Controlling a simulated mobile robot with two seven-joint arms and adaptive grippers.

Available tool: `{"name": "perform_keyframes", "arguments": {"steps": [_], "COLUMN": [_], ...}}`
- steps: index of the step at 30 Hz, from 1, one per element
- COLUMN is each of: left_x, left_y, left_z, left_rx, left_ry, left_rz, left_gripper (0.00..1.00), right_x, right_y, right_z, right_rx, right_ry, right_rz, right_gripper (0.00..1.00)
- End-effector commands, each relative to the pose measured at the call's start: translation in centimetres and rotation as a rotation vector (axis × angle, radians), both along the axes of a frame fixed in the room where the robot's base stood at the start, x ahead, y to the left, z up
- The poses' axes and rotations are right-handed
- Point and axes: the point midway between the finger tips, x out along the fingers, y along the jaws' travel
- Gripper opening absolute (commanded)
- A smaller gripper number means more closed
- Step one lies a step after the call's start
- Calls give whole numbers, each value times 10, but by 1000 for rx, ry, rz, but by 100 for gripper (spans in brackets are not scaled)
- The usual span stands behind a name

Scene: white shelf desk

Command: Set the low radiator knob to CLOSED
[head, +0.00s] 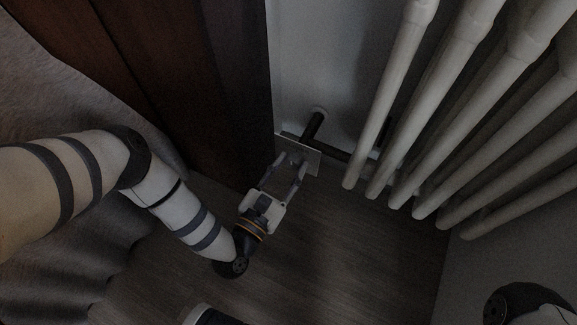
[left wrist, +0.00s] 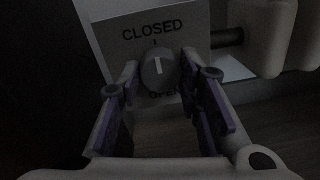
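The radiator knob (left wrist: 158,70) is a small round grey dial on a pale plate, seen in the left wrist view. The plate has CLOSED printed above the knob and OPEN below, partly covered. The knob's white line points up, close to the tick under CLOSED. In the head view the plate (head: 313,163) sits low by the pipe, and the knob cannot be made out. My left gripper (head: 290,163) is in front of the plate. Its fingers (left wrist: 160,82) are apart, one on each side of the knob, with gaps visible.
White radiator columns (head: 405,110) stand to the right of the plate. A dark pipe (head: 314,126) meets the wall behind it. A dark wooden panel (head: 235,90) stands close on the left. The wooden floor (head: 350,250) in front is clear.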

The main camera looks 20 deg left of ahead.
Motion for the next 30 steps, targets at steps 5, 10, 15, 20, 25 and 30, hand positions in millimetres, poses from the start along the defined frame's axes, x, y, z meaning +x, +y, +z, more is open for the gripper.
{"name": "perform_keyframes", "arguments": {"steps": [5, 10, 15, 20, 25, 30], "left_x": [0, 0, -20, -65, -103, -119], "left_y": [0, 0, 1, 5, 9, 10], "left_z": [0, 0, -1, -2, -1, 0], "left_rx": [0, 1, 0, 0, 1, -1], "left_ry": [0, 0, 3, 5, 4, 1], "left_rz": [-1, 0, -1, -2, 0, -1], "left_gripper": [52, 52, 52, 52, 52, 52], "right_x": [0, 0, 0, 0, 0, 0], "right_y": [0, 0, 0, 0, 0, 0], "right_z": [0, 0, 0, 0, 0, 0], "right_rx": [0, 0, -1, 0, 0, 0], "right_ry": [0, 0, 0, 0, 0, 0], "right_rz": [0, 0, -1, 0, 0, 0], "right_gripper": [40, 40, 40, 40, 40, 40]}}
